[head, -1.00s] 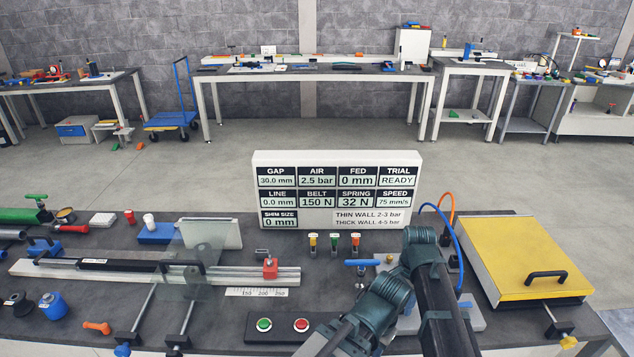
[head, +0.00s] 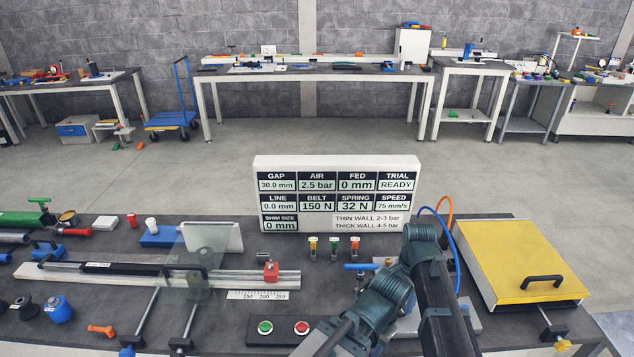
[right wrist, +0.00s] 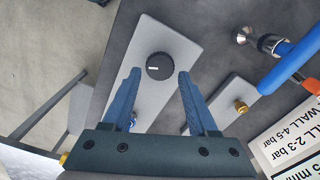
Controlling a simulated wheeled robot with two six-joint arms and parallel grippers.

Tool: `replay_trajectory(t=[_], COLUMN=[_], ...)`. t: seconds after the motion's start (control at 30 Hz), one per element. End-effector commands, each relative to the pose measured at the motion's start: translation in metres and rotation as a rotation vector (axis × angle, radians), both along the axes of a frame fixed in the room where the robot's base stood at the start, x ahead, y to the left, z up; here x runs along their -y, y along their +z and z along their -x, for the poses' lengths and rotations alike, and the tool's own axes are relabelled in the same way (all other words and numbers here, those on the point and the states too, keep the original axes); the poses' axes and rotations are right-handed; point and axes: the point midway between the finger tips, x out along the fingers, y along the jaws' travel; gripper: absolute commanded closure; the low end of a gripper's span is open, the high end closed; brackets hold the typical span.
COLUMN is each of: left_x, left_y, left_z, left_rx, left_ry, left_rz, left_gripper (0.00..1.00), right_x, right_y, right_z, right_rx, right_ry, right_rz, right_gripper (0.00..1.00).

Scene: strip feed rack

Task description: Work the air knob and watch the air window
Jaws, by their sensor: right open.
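The air knob (right wrist: 160,66) is a round black dial with a white mark, on a pale grey plate (right wrist: 150,30) in the right wrist view. My right gripper (right wrist: 158,74) is open, with its two blue fingers pointing at the knob, one tip to each side with gaps between. I cannot tell how far above the knob the tips are. In the head view my right arm hides the knob and most of its plate. The air window (head: 317,180) on the white display board (head: 428,175) reads 2.5 bar. My left gripper is not in view.
A blue-handled valve (head: 357,267) stands left of my right arm. A yellow-topped box (head: 520,260) lies to the right. Green and red buttons (head: 283,328) sit at the front. A rail (head: 225,276) with a red block runs left.

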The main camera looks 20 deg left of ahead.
Motion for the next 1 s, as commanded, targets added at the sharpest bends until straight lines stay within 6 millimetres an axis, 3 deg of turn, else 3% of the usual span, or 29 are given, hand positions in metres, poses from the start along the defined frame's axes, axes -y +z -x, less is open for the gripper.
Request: replay_trajectory(t=[0.33,0.63,0.77,1.0], left_x=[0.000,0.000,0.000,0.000], left_y=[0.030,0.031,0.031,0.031], left_z=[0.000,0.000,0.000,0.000], left_rx=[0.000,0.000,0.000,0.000], left_ry=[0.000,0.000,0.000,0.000], left_rz=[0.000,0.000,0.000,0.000], left_gripper=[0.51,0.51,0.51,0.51], right_x=[0.000,0.000,0.000,0.000], right_y=[0.030,0.031,0.031,0.031], right_z=[0.000,0.000,0.000,0.000], right_rx=[0.000,0.000,0.000,0.000], right_ry=[0.000,0.000,0.000,0.000], right_rz=[0.000,0.000,0.000,0.000], right_gripper=[0.41,0.41,0.21,0.21])
